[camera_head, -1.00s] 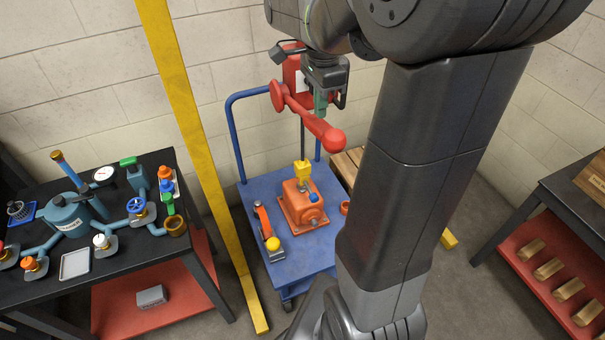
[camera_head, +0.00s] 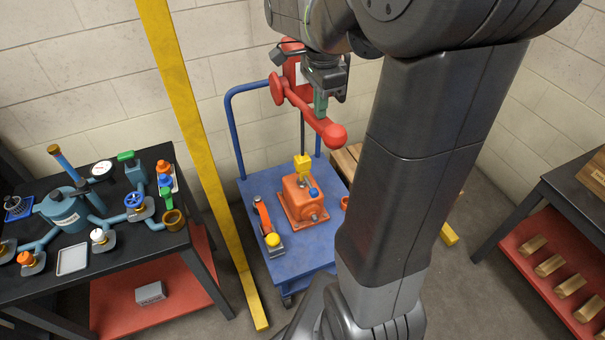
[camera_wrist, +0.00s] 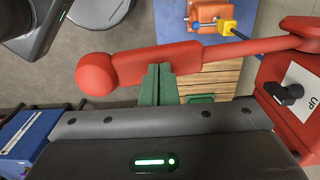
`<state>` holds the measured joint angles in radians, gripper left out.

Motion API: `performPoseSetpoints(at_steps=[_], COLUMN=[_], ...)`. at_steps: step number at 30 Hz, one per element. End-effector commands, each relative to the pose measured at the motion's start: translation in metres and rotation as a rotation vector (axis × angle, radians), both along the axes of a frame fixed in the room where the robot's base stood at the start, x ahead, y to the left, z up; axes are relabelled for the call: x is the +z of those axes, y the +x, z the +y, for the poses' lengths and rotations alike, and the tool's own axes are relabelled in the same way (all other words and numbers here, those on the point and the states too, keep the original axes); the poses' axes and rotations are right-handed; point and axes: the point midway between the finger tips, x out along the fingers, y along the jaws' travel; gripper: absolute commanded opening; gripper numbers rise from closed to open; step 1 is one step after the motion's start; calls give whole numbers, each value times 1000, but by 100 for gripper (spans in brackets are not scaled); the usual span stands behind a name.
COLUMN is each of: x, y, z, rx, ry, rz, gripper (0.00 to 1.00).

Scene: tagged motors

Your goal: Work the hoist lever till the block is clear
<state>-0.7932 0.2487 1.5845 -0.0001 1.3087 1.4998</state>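The red hoist lever (camera_head: 305,104) has a round ball knob (camera_head: 335,135) and slopes down to the right from its red wall bracket (camera_head: 291,66). In the wrist view the lever (camera_wrist: 155,63) crosses the picture, its knob at the left. My gripper (camera_wrist: 158,66) has its green fingers side by side with almost no gap, their tips over the lever's flat wide part near the knob. They seem to touch it; no part of the lever shows between them. A yellow block (camera_head: 302,165) sits at the orange motor (camera_head: 302,201), a dark rod rising from it. I cannot tell whether they touch.
A blue cart (camera_head: 300,262) carries the motor and an orange-handled tool (camera_head: 263,220). A yellow post (camera_head: 200,150) stands left of it. A black bench (camera_head: 130,244) with valves is at the left, a table with a red shelf (camera_head: 540,290) at the right. A wooden pallet (camera_wrist: 215,82) lies behind.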

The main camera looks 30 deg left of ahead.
Motion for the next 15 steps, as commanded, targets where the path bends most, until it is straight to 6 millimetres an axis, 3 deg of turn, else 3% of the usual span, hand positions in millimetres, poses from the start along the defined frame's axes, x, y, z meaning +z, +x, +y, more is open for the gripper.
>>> performPoseSetpoints(at_steps=[8,15], x=[-1,-15], y=[0,-2], z=[0,-2], rx=[0,0], ry=[0,-1], rz=[0,1], gripper=[0,0])
